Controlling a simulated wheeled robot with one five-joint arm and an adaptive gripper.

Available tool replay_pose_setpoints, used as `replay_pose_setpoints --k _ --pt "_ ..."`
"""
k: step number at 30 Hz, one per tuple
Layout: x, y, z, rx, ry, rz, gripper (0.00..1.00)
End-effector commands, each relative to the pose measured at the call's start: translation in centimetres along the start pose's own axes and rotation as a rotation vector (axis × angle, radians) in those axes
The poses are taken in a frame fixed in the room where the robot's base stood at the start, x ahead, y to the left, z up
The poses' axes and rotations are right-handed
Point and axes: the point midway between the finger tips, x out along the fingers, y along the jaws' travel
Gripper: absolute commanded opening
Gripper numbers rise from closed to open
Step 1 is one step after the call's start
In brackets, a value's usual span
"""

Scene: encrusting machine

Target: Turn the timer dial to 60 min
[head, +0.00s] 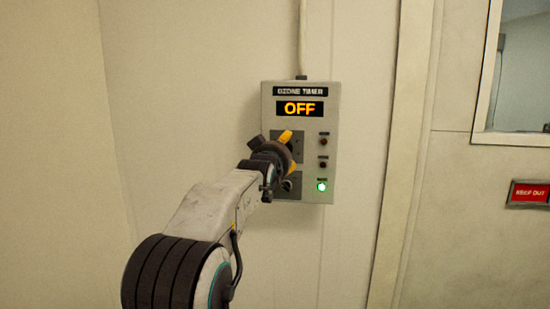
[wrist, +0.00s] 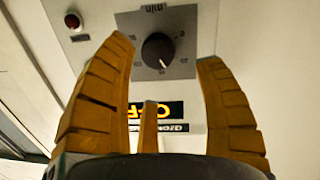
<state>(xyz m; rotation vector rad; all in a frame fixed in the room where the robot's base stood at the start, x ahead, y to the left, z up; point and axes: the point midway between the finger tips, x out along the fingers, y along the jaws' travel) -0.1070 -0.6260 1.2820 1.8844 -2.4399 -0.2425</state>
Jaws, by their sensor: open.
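The ozone timer box (head: 323,110) is mounted on the wall, and its display (head: 300,108) reads OFF in orange. In the wrist view the round black timer dial (wrist: 158,50) sits on a grey square scale plate (wrist: 183,66) with "min" and a 0 mark. Its white pointer line points toward the lower right of that view. My gripper (wrist: 165,62) is open, with one yellow finger on each side of the dial in that view and visible gaps to it. I cannot tell how far the fingertips are from the panel. In the head view my gripper (head: 290,150) hides the dial.
Two dark round indicators and a lit green lamp (head: 321,186) run down the box's right side. A cable (head: 302,40) leaves its top. A vertical wall trim (head: 398,150), a window (head: 515,75) and a red "KEEP OUT" sign (head: 529,193) are farther right.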

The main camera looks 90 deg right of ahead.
Motion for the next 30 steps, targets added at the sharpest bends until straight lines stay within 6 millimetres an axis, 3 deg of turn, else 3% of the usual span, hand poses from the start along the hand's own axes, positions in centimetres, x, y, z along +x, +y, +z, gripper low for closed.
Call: replay_pose_setpoints --k 6,15,30 --pt "-3.1 0.0 -0.1 0.0 0.002 0.0 0.64" --pt "-6.1 -0.1 -0.1 0.0 0.003 -0.001 0.64" --pt "-7.2 -0.1 -0.1 0.0 0.003 -0.001 0.64"
